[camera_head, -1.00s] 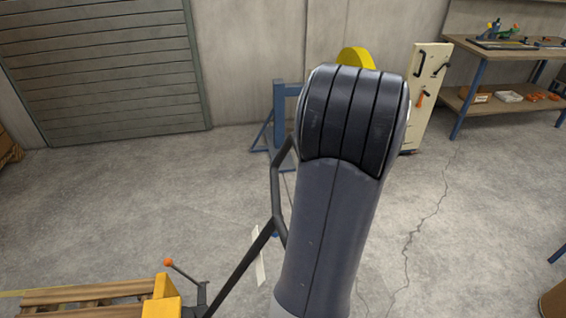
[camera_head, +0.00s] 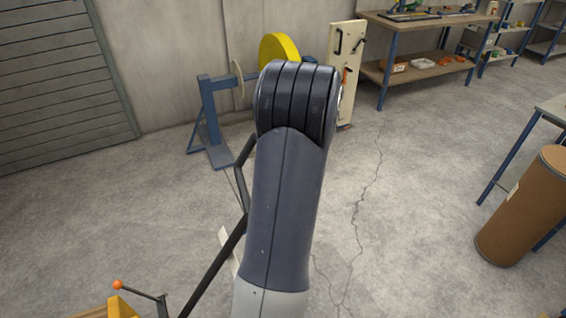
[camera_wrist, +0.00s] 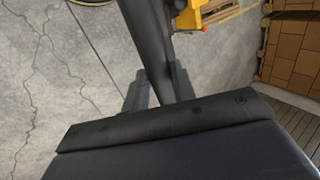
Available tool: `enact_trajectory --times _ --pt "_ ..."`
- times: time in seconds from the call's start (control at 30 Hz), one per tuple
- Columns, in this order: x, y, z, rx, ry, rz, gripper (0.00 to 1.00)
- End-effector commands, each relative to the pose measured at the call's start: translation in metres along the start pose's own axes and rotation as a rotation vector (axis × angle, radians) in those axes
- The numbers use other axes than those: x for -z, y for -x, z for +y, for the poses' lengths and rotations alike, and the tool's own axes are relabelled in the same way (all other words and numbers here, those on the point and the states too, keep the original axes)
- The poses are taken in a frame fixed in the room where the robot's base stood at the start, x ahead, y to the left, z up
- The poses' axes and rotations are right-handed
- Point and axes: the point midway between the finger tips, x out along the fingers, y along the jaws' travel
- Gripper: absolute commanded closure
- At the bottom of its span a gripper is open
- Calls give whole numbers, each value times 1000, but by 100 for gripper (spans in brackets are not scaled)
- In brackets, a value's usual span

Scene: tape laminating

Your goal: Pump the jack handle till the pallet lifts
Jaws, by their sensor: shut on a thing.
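The jack handle (camera_head: 214,266) is a dark bar with a bent loop at its top, rising from the yellow pallet jack (camera_head: 122,308) at the lower left of the head view. The jack has a small lever with an orange knob (camera_head: 118,285). In the wrist view my gripper (camera_wrist: 153,92) is shut on the dark handle bar (camera_wrist: 150,40). The yellow jack body (camera_wrist: 200,13) shows beyond it at the top. My arm hides part of the handle loop and the grip in the head view. Pale wood beside the jack may be the pallet; whether it is raised cannot be told.
A blue stand with a yellow reel (camera_head: 279,48) is behind my arm. A workbench (camera_head: 425,28) stands at the back right, and a brown drum (camera_head: 527,205) at the right. Stacked cartons (camera_wrist: 296,50) show in the wrist view. Cracked concrete floor between is clear.

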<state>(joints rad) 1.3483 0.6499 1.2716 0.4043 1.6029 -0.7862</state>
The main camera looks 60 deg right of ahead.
Motion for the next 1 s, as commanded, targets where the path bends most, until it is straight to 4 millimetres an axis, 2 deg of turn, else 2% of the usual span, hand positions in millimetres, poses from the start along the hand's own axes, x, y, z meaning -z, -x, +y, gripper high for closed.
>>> enact_trajectory --times 0.03,0.07,0.3,0.67,0.77,1.0 --pt "0 -1 1 -1 -2 -1 100" --pt "0 -1 1 -1 -2 -1 72" --pt "0 0 0 -1 -1 0 53" --pt "1 3 0 -1 -1 2 53" --pt "1 13 1 -3 -1 5 53" --pt "0 59 0 -4 0 6 53"
